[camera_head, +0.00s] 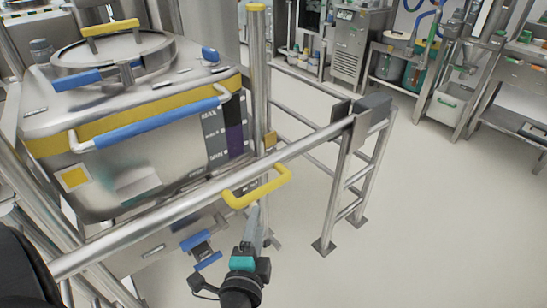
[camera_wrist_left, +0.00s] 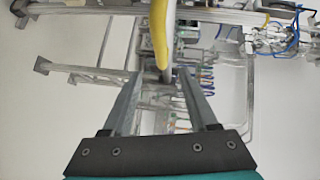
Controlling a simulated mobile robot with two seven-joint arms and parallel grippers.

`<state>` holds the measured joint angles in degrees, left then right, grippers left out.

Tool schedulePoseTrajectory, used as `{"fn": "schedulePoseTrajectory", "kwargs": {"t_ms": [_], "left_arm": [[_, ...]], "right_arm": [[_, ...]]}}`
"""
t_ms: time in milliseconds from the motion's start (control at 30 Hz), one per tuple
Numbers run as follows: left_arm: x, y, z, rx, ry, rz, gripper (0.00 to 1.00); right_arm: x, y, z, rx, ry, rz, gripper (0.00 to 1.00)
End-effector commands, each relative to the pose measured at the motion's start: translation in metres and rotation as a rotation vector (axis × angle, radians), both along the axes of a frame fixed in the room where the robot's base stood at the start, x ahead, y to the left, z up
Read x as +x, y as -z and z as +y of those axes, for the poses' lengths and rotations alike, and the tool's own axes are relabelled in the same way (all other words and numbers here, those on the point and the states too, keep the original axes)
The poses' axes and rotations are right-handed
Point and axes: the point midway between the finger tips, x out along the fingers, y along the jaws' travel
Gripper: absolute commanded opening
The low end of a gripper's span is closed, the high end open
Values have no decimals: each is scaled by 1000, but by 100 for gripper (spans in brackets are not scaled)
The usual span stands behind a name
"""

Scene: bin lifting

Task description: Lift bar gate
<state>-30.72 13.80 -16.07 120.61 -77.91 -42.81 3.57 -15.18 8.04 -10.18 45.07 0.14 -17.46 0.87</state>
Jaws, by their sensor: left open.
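The bar gate (camera_head: 205,196) is a steel bar running diagonally across the head view, from lower left up to a grey bracket block (camera_head: 372,108) on a steel post. A yellow U-shaped handle (camera_head: 272,187) sticks out from the bar's near side. My left gripper (camera_head: 256,212) is just below the handle, its fingers pointing up toward it. In the left wrist view, the fingers (camera_wrist_left: 160,76) are apart and the yellow handle (camera_wrist_left: 159,35) lines up with the gap between their tips. I cannot tell whether it is inside the gap. My right gripper is not in view.
A steel bin (camera_head: 150,170) with blue handles and a round lid stands behind the bar at left. A vertical steel post (camera_head: 258,75) and a railing frame (camera_head: 345,190) stand nearby. Benches and racks line the back. The floor (camera_head: 430,230) at right is clear.

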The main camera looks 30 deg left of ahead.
Motion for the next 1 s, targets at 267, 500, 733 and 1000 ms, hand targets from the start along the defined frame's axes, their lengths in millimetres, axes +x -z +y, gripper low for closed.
{"fn": "schedulePoseTrajectory", "kwargs": {"t_ms": [267, 500, 733, 1000], "left_arm": [[12, 3, 4, -1, 2, 1, 59], [47, 8, 19, 0, 2, -1, 59], [83, 14, 33, 1, 1, 0, 59], [121, 21, 48, 0, 1, 2, 59]], "right_arm": [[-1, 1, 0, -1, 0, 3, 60], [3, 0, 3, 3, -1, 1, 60], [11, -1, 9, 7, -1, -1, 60], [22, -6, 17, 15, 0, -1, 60]]}}
